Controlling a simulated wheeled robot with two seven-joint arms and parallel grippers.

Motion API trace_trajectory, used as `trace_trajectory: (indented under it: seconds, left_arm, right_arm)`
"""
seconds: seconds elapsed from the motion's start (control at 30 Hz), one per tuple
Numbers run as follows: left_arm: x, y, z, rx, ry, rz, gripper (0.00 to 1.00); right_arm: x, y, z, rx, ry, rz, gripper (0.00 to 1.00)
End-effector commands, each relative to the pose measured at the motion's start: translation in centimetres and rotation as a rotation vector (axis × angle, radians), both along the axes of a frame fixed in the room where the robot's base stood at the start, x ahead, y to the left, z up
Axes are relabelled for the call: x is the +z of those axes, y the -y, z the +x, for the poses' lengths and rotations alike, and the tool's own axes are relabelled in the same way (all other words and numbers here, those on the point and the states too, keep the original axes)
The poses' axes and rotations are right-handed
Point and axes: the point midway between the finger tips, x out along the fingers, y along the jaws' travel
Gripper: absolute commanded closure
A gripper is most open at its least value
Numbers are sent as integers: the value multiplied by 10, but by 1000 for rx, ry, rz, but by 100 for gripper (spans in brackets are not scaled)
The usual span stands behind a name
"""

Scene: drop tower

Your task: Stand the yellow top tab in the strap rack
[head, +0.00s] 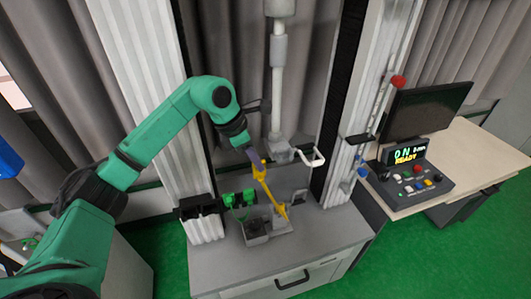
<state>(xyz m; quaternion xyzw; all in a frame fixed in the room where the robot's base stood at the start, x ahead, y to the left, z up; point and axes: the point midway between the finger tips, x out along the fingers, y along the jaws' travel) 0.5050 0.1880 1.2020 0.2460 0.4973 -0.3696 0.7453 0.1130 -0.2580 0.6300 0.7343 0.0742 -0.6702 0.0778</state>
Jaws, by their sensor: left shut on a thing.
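My left arm comes in from the left, and its gripper (257,161) points down in front of the tower. It is shut on the upper end of the yellow top tab (268,189), a long narrow yellow piece. The tab hangs tilted, its lower end down and to the right over the grey tower base. I cannot tell whether that lower end touches anything. A small open grey holder (256,240) stands just below and left of the tab; I cannot tell for certain whether it is the strap rack. My right gripper is not in view.
Green blocks (240,198) sit left of the tab. A white looped handle (312,158) juts out right of the gripper, below the vertical grey rod (278,80). Two pale columns flank the space. A control box (412,180) and monitor (428,110) stand on the desk at right.

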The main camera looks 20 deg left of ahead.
Motion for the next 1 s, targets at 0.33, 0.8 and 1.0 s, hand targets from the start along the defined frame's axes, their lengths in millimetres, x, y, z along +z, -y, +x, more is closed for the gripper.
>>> trace_trajectory:
  seconds: [0.33,0.8,1.0]
  left_arm:
    - [-18,-23,-21,1,-2,2,100]
    - [-45,-53,-48,2,0,2,100]
    - [-56,-64,-59,1,0,4,100]
  right_arm:
    - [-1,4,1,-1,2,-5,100]
    - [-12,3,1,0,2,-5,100]
    - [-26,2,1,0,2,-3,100]
